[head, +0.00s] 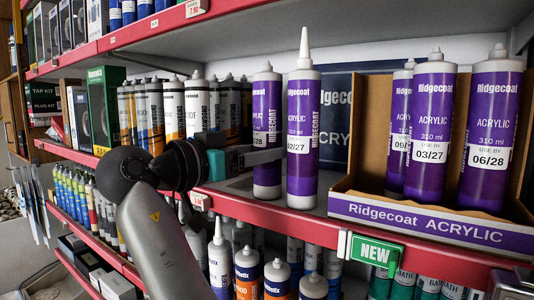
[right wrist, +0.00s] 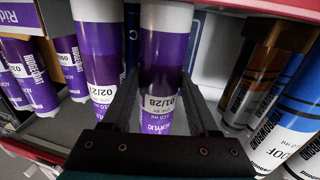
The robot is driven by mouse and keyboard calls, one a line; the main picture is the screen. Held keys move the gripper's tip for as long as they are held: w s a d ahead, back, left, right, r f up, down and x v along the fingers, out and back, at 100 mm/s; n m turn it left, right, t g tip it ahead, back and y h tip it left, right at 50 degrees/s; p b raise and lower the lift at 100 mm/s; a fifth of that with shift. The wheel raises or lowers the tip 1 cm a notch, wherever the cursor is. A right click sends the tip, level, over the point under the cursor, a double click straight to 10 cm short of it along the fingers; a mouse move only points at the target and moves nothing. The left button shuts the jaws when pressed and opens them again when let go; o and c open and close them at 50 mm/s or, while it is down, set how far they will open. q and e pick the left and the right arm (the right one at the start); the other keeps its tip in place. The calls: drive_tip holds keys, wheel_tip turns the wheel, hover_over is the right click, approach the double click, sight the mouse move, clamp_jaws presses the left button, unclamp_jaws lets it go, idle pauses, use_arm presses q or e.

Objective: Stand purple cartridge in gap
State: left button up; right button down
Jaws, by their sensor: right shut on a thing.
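A purple Ridgecoat cartridge (head: 266,108) labelled 01/28 stands upright at the shelf's front. In the right wrist view the same cartridge (right wrist: 163,60) is between the fingers of my right gripper (right wrist: 161,82), which is shut on it. In the head view the right gripper (head: 256,154) reaches it from the left. I cannot tell whether its base touches the shelf. A second purple cartridge (head: 303,105), labelled 02/27, stands close to its right. A cardboard display tray (head: 430,219) at right holds several purple cartridges (head: 430,120), with open space at its left end. My left gripper is not in view.
White, orange and grey cartridges (head: 198,105) stand in rows left of the held one. A red shelf edge (head: 262,212) runs along the front, with a green NEW sign (head: 375,250) below the tray. More cartridges (head: 246,273) stand on the lower shelf.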

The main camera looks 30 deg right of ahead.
drive_tip(key=shift+s+a+r, duration=0.1)
drive_tip(key=shift+s+a, duration=0.05)
drive_tip(key=shift+a, duration=0.05)
drive_tip(key=shift+f, duration=0.2)
drive_tip(key=shift+c, duration=2.2)
unclamp_jaws()
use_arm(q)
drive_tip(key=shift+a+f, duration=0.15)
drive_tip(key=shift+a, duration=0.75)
use_arm(e)
drive_tip(key=shift+d, duration=0.1)
drive_tip(key=shift+r, duration=0.2)
use_arm(q)
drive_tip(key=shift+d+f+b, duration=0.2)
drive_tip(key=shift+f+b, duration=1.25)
drive_tip(key=shift+b, duration=0.2)
use_arm(e)
drive_tip(key=s+a, duration=0.2)
drive_tip(key=a, duration=0.9)
drive_tip(key=shift+s+a, duration=0.15)
drive_tip(key=shift+a, duration=0.25)
